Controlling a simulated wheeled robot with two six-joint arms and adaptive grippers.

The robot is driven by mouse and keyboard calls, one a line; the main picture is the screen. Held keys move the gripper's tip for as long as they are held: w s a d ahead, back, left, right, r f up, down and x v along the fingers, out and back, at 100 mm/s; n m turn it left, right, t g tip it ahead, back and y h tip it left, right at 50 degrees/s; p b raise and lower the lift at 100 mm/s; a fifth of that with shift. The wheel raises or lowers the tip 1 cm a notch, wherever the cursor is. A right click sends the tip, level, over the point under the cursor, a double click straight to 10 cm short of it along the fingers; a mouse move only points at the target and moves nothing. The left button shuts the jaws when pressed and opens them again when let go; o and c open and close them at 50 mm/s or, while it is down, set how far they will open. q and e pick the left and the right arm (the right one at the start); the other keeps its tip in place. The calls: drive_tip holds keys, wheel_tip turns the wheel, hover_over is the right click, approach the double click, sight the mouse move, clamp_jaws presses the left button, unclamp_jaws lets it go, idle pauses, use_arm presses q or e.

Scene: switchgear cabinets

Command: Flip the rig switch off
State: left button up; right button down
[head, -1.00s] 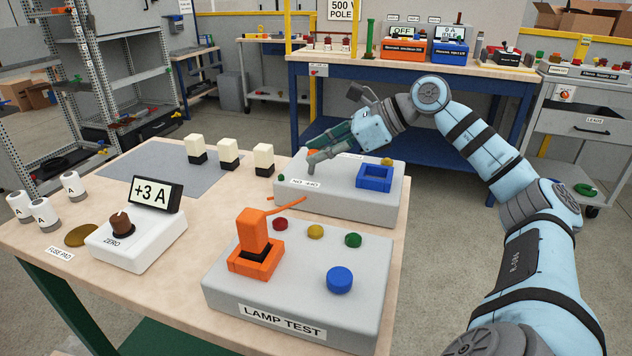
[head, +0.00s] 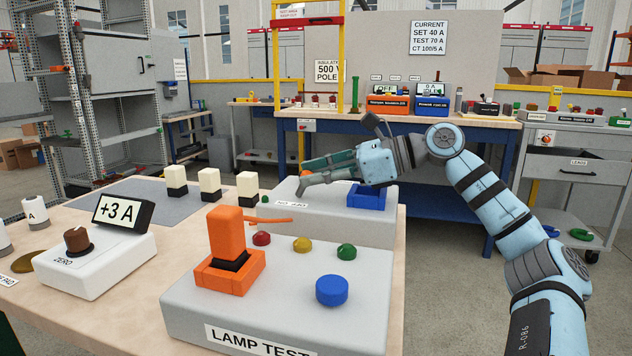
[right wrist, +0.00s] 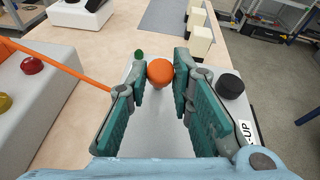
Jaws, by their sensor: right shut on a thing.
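My right gripper (head: 304,180) reaches in from the right over the rear grey box (head: 375,222) on the wooden bench. In the right wrist view, its two green-padded fingers (right wrist: 160,78) are on either side of a round orange knob (right wrist: 160,71) and shut on it. The orange knob (head: 306,173) is mostly hidden behind the fingers in the head view. The knob's lower part and its mount are hidden, so I cannot tell its position. No label in view names the rig switch. My left gripper is not in view.
In front stands the LAMP TEST box (head: 350,318) with an orange handle (head: 227,232) and coloured buttons. A blue square frame (head: 368,200) sits under my right wrist. White-and-black blocks (head: 209,183) stand on a grey mat. A white ZERO box (head: 95,262) is at left.

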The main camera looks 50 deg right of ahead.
drive_tip(key=shift+f, duration=0.1)
drive_tip(key=c, duration=1.4)
unclamp_jaws()
